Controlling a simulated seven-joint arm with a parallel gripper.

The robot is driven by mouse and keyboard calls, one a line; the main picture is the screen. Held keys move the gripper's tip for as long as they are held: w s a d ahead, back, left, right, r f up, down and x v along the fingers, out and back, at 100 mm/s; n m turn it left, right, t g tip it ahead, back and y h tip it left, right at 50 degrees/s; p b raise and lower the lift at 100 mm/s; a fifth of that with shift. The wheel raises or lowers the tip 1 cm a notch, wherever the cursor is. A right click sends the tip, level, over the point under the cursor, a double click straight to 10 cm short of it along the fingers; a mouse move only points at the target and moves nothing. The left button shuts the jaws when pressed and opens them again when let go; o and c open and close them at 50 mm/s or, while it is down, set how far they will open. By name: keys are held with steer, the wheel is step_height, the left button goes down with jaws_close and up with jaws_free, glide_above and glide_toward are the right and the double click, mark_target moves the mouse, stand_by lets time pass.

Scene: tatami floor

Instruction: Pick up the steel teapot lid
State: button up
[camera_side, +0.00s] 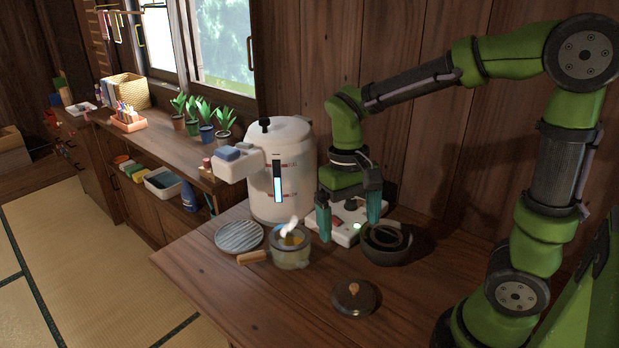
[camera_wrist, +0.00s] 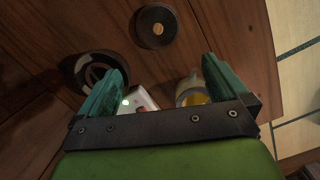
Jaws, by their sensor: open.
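A round dark lid with a small brown knob (camera_side: 355,299) lies flat on the wooden table near its front edge; it also shows at the top of the wrist view (camera_wrist: 157,27). It looks dark rather than bright steel. A dark round pot (camera_side: 387,252) stands behind it, a ring or handle showing at its top; in the wrist view it is at the left (camera_wrist: 84,68), partly behind a finger. My gripper (camera_side: 349,230) is open and empty, with teal fingers pointing down, above the table behind the lid and apart from it. In the wrist view, the lid lies beyond the fingertips (camera_wrist: 163,68).
A white control box (camera_side: 345,228) with a lit green light is below my gripper. A glass pot with yellow contents (camera_side: 290,251), a striped round plate (camera_side: 239,237) and a large white dispenser (camera_side: 281,175) stand to the left. Table around the lid is clear.

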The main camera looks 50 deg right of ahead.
mark_target(354, 285)
steer(key=s+f, duration=0.1)
steer(key=f, duration=0.4)
steer(key=s+f, duration=0.1)
steer(key=f, duration=0.5)
steer(key=s+a+f, duration=0.1)
steer(key=f, duration=0.4)
steer(key=shift+f, duration=0.2)
steer(key=shift+c, duration=0.2)
steer(key=c, duration=0.6)
